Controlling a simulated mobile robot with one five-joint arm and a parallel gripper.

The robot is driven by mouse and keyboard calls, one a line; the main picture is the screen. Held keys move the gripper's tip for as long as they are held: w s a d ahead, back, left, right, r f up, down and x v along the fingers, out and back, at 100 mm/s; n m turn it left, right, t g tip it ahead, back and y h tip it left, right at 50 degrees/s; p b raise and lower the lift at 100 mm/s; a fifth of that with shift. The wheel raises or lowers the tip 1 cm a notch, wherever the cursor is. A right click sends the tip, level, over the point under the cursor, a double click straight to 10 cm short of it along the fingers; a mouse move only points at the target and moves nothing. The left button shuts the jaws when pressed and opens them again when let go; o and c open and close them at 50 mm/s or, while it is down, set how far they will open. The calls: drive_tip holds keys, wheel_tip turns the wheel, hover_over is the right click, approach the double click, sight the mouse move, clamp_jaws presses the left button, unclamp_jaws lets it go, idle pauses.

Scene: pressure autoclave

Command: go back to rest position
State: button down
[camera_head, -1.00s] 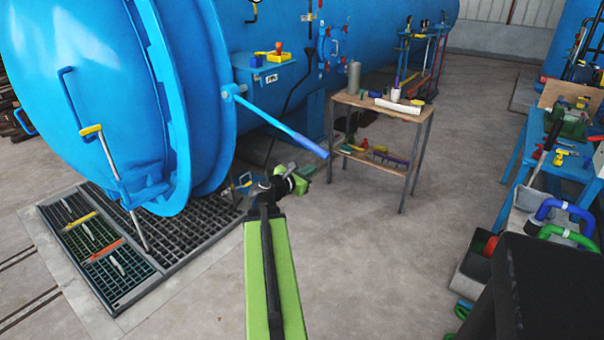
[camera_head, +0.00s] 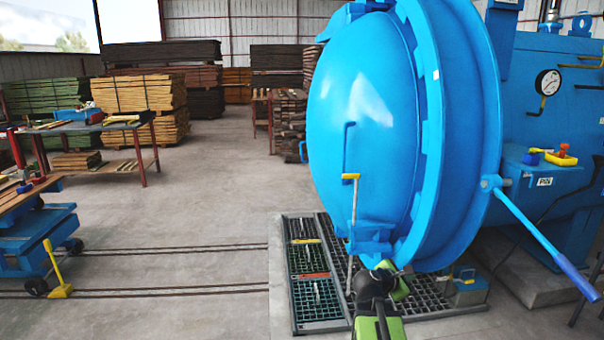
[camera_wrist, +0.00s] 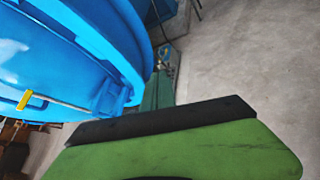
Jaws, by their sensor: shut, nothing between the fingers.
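My gripper (camera_head: 398,286) is small and partly foreshortened at the end of my green and black arm, low in the head view. It is in front of the blue autoclave door (camera_head: 368,120) and over the floor grating, with nothing held. In the wrist view, my green gripper (camera_wrist: 165,145) with its black edge fills the lower part. It is shut and empty. The door's blue rim (camera_wrist: 125,45) shows beyond it at the upper left.
A long blue lever (camera_head: 540,235) sticks out right of the door. A yellow-topped rod (camera_head: 350,215) stands before the door. The floor grating (camera_head: 312,327) lies below. A blue cart (camera_head: 40,235) stands at left. Open floor with rails (camera_head: 160,291) lies between.

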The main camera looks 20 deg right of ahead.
drive_tip(key=w+a+f+m+y, duration=0.1)
drive_tip(key=a+f+m+y, duration=0.15)
drive_tip(key=a, duration=0.65)
drive_tip(key=w+a+f+m+y, duration=0.15)
drive_tip(key=a+f, duration=0.25)
drive_tip(key=a, duration=0.6)
drive_tip(key=w+a+f+m+y, duration=0.2)
drive_tip(key=a+f+y, duration=0.1)
drive_tip(key=a, duration=0.6)
drive_tip(key=s+a+f+m+g+y, duration=0.25)
drive_tip(key=s+a+m, duration=0.2)
drive_tip(key=a, duration=0.25)
drive_tip(key=s+a+f+m+g+y, duration=0.2)
drive_tip(key=s+a+m+y, duration=0.15)
drive_tip(key=a+m, duration=0.3)
wheel_tip(320, 180, up, 14)
drive_tip(key=p, duration=1.4)
drive_tip(key=shift+s+r+n+h, duration=0.15)
drive_tip(key=shift+s+n+h, duration=0.05)
drive_tip(key=shift+n+h, duration=0.1)
